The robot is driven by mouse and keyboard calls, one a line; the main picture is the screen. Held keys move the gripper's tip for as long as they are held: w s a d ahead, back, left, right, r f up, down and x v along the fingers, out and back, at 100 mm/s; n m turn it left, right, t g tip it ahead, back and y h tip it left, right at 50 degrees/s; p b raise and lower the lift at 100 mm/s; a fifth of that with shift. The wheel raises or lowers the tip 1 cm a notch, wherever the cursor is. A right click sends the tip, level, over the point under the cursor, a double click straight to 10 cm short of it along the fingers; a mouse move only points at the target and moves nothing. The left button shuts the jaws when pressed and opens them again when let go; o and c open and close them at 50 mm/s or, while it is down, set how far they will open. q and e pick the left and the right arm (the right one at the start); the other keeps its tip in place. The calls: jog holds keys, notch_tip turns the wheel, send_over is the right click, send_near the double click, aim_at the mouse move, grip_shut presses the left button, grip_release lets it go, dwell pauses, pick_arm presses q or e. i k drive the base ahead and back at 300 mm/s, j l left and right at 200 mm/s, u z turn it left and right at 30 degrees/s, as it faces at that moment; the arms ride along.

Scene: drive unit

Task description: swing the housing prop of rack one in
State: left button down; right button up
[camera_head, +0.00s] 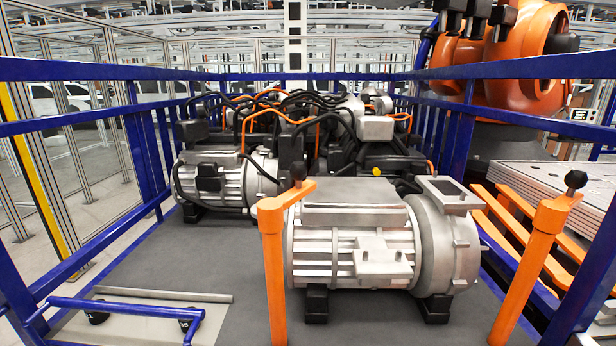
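A silver finned drive unit housing (350,245) sits on black feet at the front of a blue-railed rack (300,77). An orange prop (272,265) stands upright at its left front. Its short top arm, with a black knob (298,171), points right and back, overlapping the housing's upper left edge in the picture. I cannot tell if they touch. A second orange prop (528,265) stands at the right front, apart from the housing. Its short top arm points right and back, away from the housing, and ends in a black knob (575,180). Neither gripper is in view.
Another drive unit (222,180) with black and orange cables stands behind. A low blue bar (125,306) and a grey rod (165,294) lie at the front left. The grey floor left of the housing is clear. An orange robot arm (505,60) stands beyond the right rail.

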aim_at(551, 217)
jog(key=z, duration=1.55)
